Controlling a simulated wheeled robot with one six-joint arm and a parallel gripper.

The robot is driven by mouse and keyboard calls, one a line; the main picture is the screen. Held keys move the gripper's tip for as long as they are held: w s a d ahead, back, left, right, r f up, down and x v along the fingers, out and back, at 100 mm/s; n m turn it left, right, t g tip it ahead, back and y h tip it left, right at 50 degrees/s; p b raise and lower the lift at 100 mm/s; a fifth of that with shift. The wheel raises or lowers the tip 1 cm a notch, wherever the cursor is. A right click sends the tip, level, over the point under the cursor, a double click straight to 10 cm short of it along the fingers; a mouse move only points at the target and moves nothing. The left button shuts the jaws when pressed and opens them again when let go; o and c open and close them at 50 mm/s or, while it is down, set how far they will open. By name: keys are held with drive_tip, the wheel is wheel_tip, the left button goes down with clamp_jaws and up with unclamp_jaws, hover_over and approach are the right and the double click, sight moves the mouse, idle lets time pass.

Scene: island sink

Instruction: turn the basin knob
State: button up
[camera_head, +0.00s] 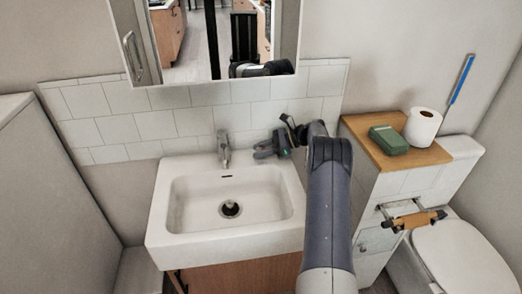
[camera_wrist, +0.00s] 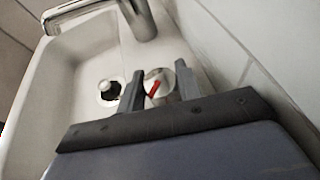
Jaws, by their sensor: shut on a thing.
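The basin knob (camera_wrist: 158,76) is a round, shiny metal piece with a red mark, seen in the wrist view between the two dark fingers of my gripper (camera_wrist: 160,88). My gripper is shut on the knob. In the head view, my gripper (camera_head: 265,149) reaches over the basin's back right ledge, just right of the faucet, and the knob cannot be made out there. The chrome faucet (camera_head: 224,150) stands at the middle of the back ledge and shows at the top of the wrist view (camera_wrist: 138,18). The white basin (camera_head: 170,248) is empty.
A tiled wall (camera_head: 190,123) and a mirror cabinet (camera_head: 288,40) are close behind and above the basin. At right, a wooden shelf (camera_head: 440,152) holds a green box (camera_head: 389,140) and a toilet paper roll (camera_head: 422,127). The toilet (camera_head: 462,262) is beyond.

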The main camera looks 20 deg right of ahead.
drive_tip(key=o, duration=1)
drive_tip(key=v, duration=1)
drive_tip(key=shift+s+d+r+b, duration=0.2)
drive_tip(key=shift+d+r+b, duration=0.1)
drive_tip(key=shift+b, duration=0.1)
drive_tip(key=shift+a+f, duration=0.1)
drive_tip(key=x, duration=1)
drive_tip(key=shift+w+a+f+p, duration=0.2)
drive_tip(key=shift+a+p, duration=0.05)
drive_tip(key=shift+p, duration=0.15)
drive_tip(key=shift+d, duration=0.1)
